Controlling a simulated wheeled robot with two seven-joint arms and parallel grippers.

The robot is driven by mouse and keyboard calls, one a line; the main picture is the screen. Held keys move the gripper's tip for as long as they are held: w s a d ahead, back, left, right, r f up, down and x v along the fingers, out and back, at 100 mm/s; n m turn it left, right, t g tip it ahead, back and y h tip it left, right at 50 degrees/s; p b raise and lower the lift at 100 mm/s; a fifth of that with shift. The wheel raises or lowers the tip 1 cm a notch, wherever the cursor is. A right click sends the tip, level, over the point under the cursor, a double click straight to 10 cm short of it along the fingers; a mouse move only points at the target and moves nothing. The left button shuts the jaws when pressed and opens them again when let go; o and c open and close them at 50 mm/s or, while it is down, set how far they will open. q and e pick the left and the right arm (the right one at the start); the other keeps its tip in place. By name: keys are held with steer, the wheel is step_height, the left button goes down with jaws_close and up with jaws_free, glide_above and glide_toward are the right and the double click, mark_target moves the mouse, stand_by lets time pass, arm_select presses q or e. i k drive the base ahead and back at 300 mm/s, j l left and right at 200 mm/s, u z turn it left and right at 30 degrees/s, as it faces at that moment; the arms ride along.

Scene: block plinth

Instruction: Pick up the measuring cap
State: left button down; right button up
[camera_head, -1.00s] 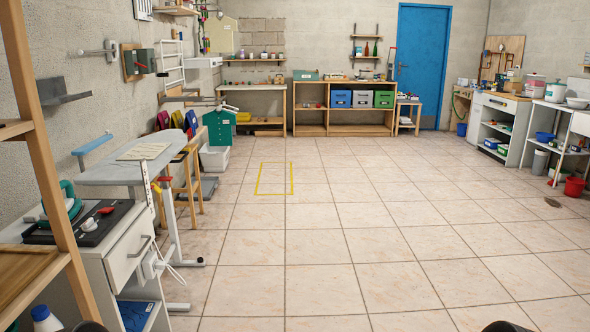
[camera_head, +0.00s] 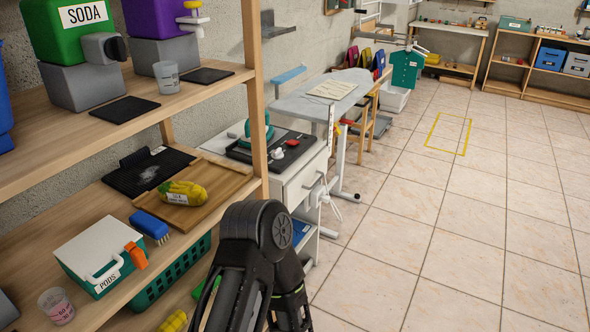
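Two small cups show, and I cannot tell for certain which is the measuring cap. One is a clear greyish cup (camera_head: 166,77) standing upright on the upper shelf board, in front of a purple dispenser. The other is a clear cup with pink marks (camera_head: 57,306), upright on the lower board at the bottom left, near the pods box. A black link of my arm rises at the bottom centre, to the right of the shelves. Neither gripper shows, and both cups stand free.
On the upper board (camera_head: 60,150) stand a green SODA dispenser (camera_head: 70,40) and a purple dispenser (camera_head: 150,15), with dark mats. Below are a white-and-green pods box (camera_head: 97,250), a blue brush (camera_head: 150,226) and a yellow bag (camera_head: 184,192). A wooden post (camera_head: 255,100) borders the shelves. The floor at right is clear.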

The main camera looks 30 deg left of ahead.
mark_target(54, 302)
steer(key=u, duration=2.75)
